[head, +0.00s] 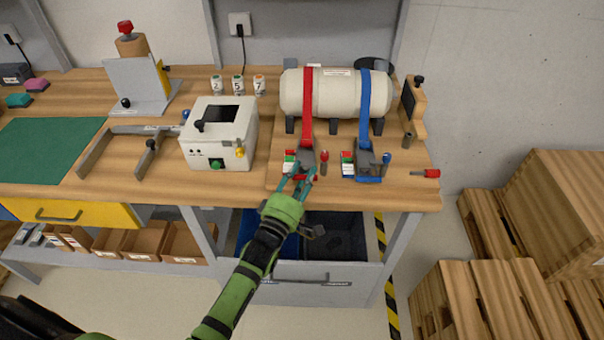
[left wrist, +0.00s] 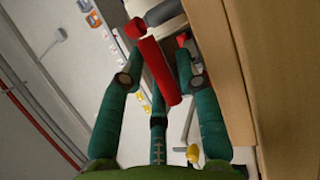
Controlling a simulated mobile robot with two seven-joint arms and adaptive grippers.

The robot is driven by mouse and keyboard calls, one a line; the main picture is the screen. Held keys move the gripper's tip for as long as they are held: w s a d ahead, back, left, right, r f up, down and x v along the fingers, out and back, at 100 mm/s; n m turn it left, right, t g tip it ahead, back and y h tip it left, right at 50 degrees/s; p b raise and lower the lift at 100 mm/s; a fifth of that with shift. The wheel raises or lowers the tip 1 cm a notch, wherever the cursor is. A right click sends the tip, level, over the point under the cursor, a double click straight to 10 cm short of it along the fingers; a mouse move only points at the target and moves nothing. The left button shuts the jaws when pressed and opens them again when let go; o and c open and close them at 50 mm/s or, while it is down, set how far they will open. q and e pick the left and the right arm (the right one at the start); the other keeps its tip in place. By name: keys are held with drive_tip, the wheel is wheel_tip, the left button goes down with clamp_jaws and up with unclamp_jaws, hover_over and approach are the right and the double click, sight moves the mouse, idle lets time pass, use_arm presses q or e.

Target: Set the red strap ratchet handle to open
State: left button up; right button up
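The red strap (head: 307,100) runs over a cream tank down to a grey ratchet (head: 306,159) near the bench's front edge. Its red handle (left wrist: 156,66) lies between the teal fingers of my left gripper (left wrist: 160,62) in the left wrist view. The fingers stand apart with gaps beside the handle; I cannot tell whether either touches it. In the head view my left gripper (head: 299,182) is at the ratchet's front end and hides part of the handle. My right gripper is not in view.
The blue strap (head: 364,105) and its ratchet (head: 367,160) are just to the right. A red-handled tool (head: 425,173) lies at the right end. A white box (head: 219,134) stands to the left. An open drawer (head: 335,240) is below the bench edge.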

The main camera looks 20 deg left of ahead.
use_arm(q)
drive_tip(key=shift+c, duration=0.4)
clamp_jaws()
